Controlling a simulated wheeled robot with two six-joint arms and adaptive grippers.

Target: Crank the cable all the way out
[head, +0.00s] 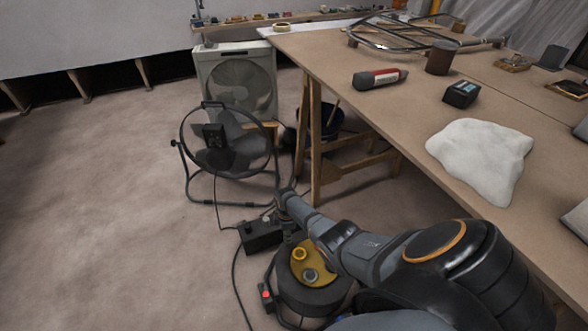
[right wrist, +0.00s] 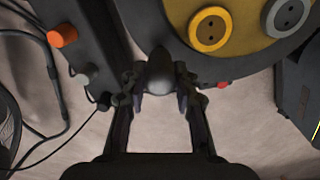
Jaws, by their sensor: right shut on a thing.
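The cable reel (head: 308,296) stands on the floor below my right arm, with a black drum and a yellow face carrying sockets. In the right wrist view the yellow face with its sockets (right wrist: 236,22) fills the top right. My right gripper (head: 284,196) reaches over the reel's far side. In the right wrist view its fingers (right wrist: 160,100) are closed around a dark grey rounded knob (right wrist: 160,72), which looks like the crank's handle. The rest of the crank is hidden. A black cable (head: 235,270) runs along the floor left of the reel. My left gripper is not in view.
A black floor fan (head: 226,150) and a box fan (head: 237,80) stand beyond the reel. A black box (head: 262,236) lies next to the reel. Floor at left is clear.

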